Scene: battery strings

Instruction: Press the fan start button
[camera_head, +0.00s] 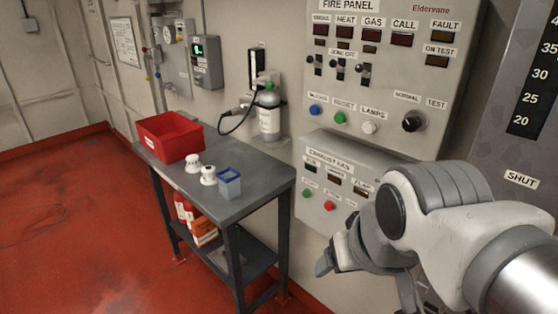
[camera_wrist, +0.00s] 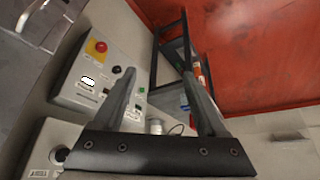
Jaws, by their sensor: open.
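The exhaust fan panel (camera_head: 345,177) is a light grey box on the wall below the fire panel in the head view. A green button (camera_head: 306,193) sits at its lower left, with a red button (camera_head: 330,206) to the right of it. Their small labels are blurred. My gripper (camera_head: 345,258) is in front of and below this panel, apart from the two buttons in the picture; my arm covers the panel's right side. In the wrist view my gripper (camera_wrist: 160,75) has its two fingers spread with nothing held. A small green spot (camera_wrist: 141,90) shows beside the left finger.
A grey table (camera_head: 225,185) left of the panel bears a red bin (camera_head: 170,136), two white detectors and a blue box (camera_head: 229,182). The fire panel (camera_head: 385,65) is above. A yellow-backed red mushroom button (camera_wrist: 96,47) shows in the wrist view. The red floor at left is clear.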

